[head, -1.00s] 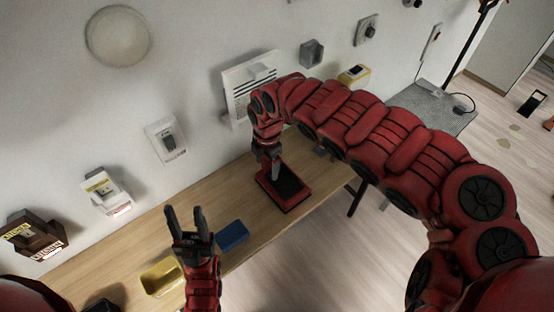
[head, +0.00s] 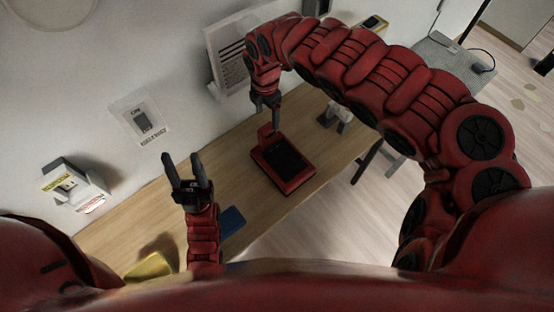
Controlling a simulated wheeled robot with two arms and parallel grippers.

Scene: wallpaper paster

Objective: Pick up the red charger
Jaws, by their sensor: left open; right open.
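The red charger (head: 290,172) lies on the wooden table, with a dark flat top face and a raised red part at its back end. My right gripper (head: 273,126) points down just above that raised part. The jaws look narrow from this angle, and whether they touch the charger is hard to tell. The charger rests on the table and is not lifted. My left gripper (head: 181,157) is open and empty, fingers pointing up the picture, left of the charger.
A blue tray (head: 232,220) and a yellow tray (head: 150,267) lie on the wooden table (head: 240,150). A grey table (head: 455,62) is at the back right.

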